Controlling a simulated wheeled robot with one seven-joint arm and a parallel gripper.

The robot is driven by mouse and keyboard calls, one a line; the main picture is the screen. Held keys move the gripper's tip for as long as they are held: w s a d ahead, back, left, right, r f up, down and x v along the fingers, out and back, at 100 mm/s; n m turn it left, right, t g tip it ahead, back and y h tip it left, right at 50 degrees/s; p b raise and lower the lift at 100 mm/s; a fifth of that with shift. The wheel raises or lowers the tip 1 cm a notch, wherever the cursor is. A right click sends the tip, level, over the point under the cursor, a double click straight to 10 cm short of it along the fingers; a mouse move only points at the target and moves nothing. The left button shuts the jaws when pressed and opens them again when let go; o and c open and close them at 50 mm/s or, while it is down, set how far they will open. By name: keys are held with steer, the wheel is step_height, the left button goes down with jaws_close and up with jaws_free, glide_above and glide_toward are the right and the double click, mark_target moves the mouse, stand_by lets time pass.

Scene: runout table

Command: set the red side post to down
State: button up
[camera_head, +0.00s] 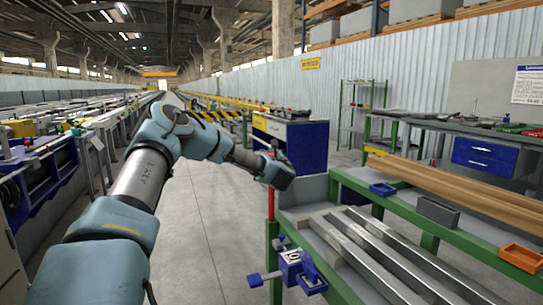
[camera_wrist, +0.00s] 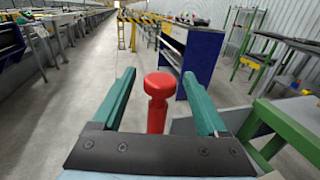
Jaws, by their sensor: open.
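The red side post (camera_head: 271,204) stands upright at the near left corner of the green-framed runout table (camera_head: 273,258). In the wrist view the post (camera_wrist: 157,112) shows a round cap above a narrower neck and a thicker body. My gripper (camera_wrist: 160,75) is open, with one green finger on each side of the post and a visible gap on both sides. Whether the fingers reach past the cap in depth I cannot tell.
Metal bars (camera_head: 375,255) and wooden profiles (camera_head: 460,195) lie on the table. A blue tray (camera_head: 383,189), a grey bin (camera_head: 437,211) and an orange tray (camera_head: 521,257) sit there too. A blue vise-like device (camera_head: 292,270) is at the table's front corner. The aisle floor (camera_head: 205,230) is clear.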

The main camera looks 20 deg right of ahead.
steer(key=shift+w, duration=0.15)
steer(key=shift+c, duration=0.2)
jaws_close()
stand_by(0.4)
stand_by(0.9)
